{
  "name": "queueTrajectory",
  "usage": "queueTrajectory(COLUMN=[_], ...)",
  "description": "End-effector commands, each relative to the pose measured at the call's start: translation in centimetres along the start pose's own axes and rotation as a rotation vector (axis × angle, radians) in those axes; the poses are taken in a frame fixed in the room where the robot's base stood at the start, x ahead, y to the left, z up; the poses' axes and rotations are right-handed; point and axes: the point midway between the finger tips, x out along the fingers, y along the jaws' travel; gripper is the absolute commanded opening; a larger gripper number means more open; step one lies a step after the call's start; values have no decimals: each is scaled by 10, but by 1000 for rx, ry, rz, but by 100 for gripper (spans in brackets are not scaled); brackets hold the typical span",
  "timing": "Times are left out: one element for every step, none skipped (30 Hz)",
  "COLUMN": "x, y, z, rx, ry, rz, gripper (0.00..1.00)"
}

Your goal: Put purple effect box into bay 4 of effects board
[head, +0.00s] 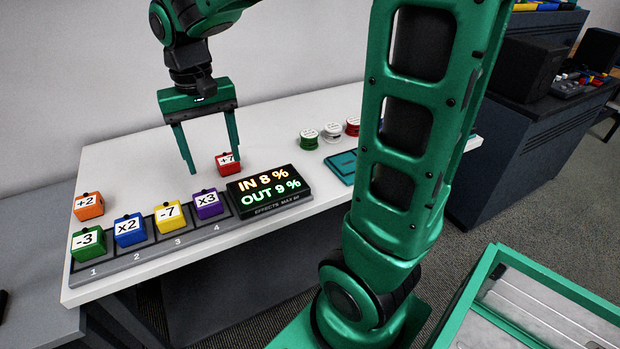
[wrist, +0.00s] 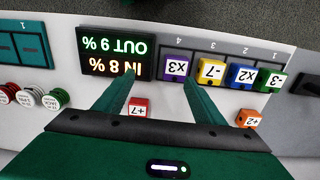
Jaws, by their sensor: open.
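The purple effect box (head: 207,205), marked x3, sits upright in bay 4 of the grey effects board (head: 150,256), beside the display. It also shows in the wrist view (wrist: 175,66), just past the right fingertip and in line with the label 4. My gripper (head: 213,159) is open and empty, raised above the white table behind the board. In the wrist view its fingers (wrist: 157,82) are spread apart, with nothing held between them. Green (head: 88,244), blue (head: 129,230) and yellow (head: 170,216) boxes stand in bays 1, 2 and 3.
A red box (head: 229,164) marked +7 stands on the table near my gripper's right finger. An orange box (head: 88,206) stands behind bay 1. The lit display (head: 268,192) adjoins bay 4. Several round reels (head: 332,132) and a teal tray (head: 342,165) lie further right.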

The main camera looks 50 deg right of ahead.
Motion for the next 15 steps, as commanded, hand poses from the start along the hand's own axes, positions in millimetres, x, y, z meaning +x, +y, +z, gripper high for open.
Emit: queueTrajectory(x=[0, 2, 4, 6, 9, 13, 17, 20, 26, 29, 33, 38, 40, 44, 46], y=[28, 44, 67, 84, 101, 121, 134, 146, 160, 169, 177, 185, 190, 195, 200], z=[9, 16, 26, 36, 45, 59, 70, 80, 94, 104, 113, 124, 131, 137, 143], rx=[31, 46, 68, 84, 100, 120, 134, 147, 161, 173, 182, 191, 196, 203, 206], ry=[6, 7, 8, 8, 7, 5, 4, 2, -1, -3, -5, -8, -9, -11, -12], rz=[6, 10, 14, 16, 17, 16, 14, 13, 8, 5, 1, -4, -8, -11, -14], gripper=[64, 64, 64, 64, 64, 64, 64, 64, 64, 64, 64, 64, 64, 64, 64])
